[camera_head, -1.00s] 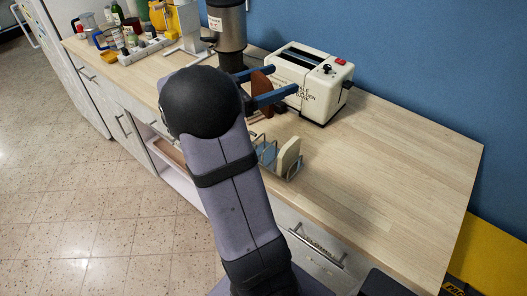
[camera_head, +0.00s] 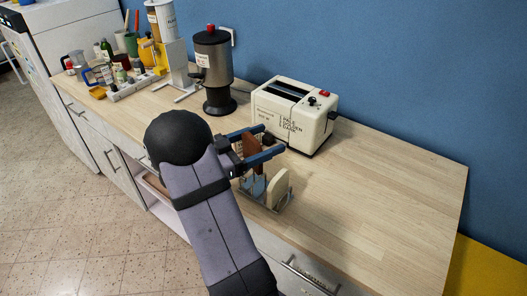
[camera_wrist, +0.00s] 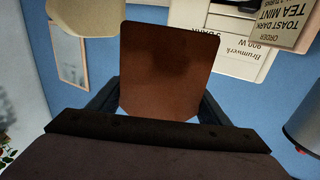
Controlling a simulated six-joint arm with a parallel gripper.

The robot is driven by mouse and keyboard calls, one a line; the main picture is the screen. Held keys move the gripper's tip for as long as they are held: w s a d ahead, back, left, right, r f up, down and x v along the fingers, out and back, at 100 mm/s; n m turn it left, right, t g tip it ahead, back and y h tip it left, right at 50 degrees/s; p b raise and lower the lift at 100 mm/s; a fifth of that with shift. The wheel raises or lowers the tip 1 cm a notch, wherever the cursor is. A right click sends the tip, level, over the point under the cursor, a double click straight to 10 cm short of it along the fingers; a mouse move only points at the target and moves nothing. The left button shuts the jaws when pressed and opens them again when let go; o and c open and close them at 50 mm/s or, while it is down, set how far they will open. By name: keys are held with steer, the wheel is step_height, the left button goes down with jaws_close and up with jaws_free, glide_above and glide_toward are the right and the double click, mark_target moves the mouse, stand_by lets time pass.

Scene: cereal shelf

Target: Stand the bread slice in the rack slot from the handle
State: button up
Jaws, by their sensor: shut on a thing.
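A dark brown bread slice (camera_head: 252,150) is held upright between the blue fingers of my gripper (camera_head: 260,147). The gripper is shut on it, and in the wrist view the slice (camera_wrist: 166,68) fills the middle between the jaws. The wire rack (camera_head: 262,205) stands on the counter just below and in front of the gripper. A pale slice (camera_head: 278,188) stands in the rack's right part. The held slice appears at or just above the rack's back side. Its lower edge is partly hidden, so I cannot tell whether it touches. The rack's handle is not clear.
A cream toaster (camera_head: 295,115) stands close behind the gripper. A steel dispenser (camera_head: 213,70) is further left at the back. Jars and bottles (camera_head: 118,75) crowd the far left. The counter's right side (camera_head: 390,195) is clear.

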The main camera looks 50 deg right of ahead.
step_height(320, 180, down, 4)
steer(key=shift+f, duration=0.1)
steer(key=o, duration=1.1)
steer(key=shift+a, duration=0.1)
steer(key=b+v, duration=0.3)
steer(key=v, duration=0.8)
steer(key=shift+w+a, duration=0.15)
steer(key=shift+a, duration=0.25)
steer(key=shift+w, duration=0.1)
